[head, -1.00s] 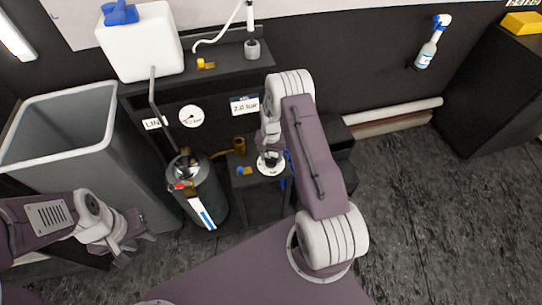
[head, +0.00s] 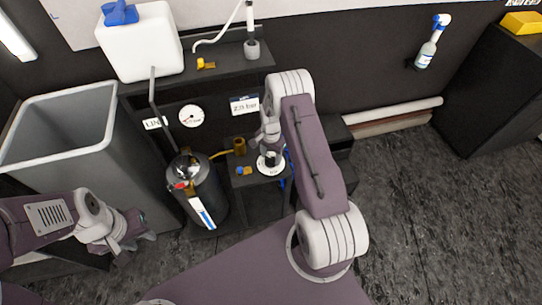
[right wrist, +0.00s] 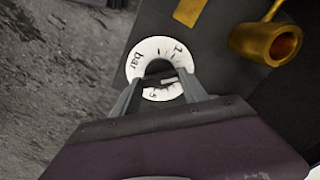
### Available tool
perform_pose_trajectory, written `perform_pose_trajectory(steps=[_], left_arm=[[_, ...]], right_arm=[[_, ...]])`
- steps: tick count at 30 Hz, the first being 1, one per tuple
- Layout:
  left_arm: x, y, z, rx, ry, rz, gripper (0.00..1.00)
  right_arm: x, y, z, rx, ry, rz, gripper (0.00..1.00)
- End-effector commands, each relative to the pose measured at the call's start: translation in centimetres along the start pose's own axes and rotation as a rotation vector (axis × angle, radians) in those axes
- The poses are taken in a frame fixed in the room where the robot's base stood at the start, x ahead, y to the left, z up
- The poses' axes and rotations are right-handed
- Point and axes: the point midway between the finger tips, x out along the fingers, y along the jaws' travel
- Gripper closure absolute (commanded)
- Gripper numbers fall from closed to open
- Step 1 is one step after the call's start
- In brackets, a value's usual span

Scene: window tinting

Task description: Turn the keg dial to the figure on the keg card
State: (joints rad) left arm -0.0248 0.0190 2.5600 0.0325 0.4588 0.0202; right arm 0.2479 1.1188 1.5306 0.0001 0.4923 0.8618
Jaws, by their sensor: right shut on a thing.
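The keg dial is a white ring with dark marks and "bar" on it, around a dark knob, on the low dark stand; it shows in the head view (head: 270,170) and the right wrist view (right wrist: 135,62). My right gripper (right wrist: 160,88) is shut on the knob, one finger on each side, covering part of the scale. I cannot read the set figure. The keg card (head: 244,105) on the dark back panel seems to read 2.0 bar. The dark keg (head: 207,190) stands left of the dial. My left gripper (head: 145,232) hangs apart at lower left; its jaw opening is unclear.
A round gauge (head: 190,116) is on the panel, its reading too small. A brass fitting (head: 239,146) stands beside the dial and also shows in the right wrist view (right wrist: 262,42). A grey bin (head: 60,125) is at left. The floor at right is clear.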

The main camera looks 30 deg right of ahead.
Motion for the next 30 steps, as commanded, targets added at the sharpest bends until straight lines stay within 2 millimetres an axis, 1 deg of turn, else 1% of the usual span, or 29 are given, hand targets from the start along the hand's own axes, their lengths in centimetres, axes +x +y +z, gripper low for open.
perform_pose_trajectory(steps=[8,9,10,11,19,21,23,27,30], left_arm=[[0.0,0.0,0.0,0.0,0.0,0.0,0.64],[0.0,0.0,0.0,0.0,0.0,0.0,0.64],[0.0,0.0,0.0,0.0,0.0,0.0,0.64],[0.0,0.0,0.0,0.0,0.0,0.0,0.64],[0.0,0.0,0.0,0.0,0.0,0.0,0.64],[-0.1,0.0,0.0,0.0,0.0,0.0,0.64],[-0.2,0.0,0.0,0.0,0.0,0.0,0.64],[-0.4,0.0,0.0,0.0,0.0,0.0,0.64],[-0.6,0.0,-0.1,0.0,0.0,0.0,0.64]], right_arm=[[0.0,0.0,0.0,-0.001,0.0,0.0,0.9],[0.0,0.0,0.0,-0.001,0.0,0.0,0.41],[0.0,0.0,0.0,-0.001,0.0,0.0,0.32],[0.0,0.0,0.0,-0.001,0.0,0.0,0.27],[0.0,0.0,0.0,-0.001,0.0,0.0,0.27],[-0.5,-0.1,0.0,-0.001,0.001,-0.001,0.27],[-1.4,-0.1,-0.1,-0.001,0.002,-0.002,0.27],[-4.7,-0.1,-0.1,-0.001,0.003,-0.003,0.27],[-6.7,-0.1,-0.1,-0.001,0.003,-0.003,0.27]])
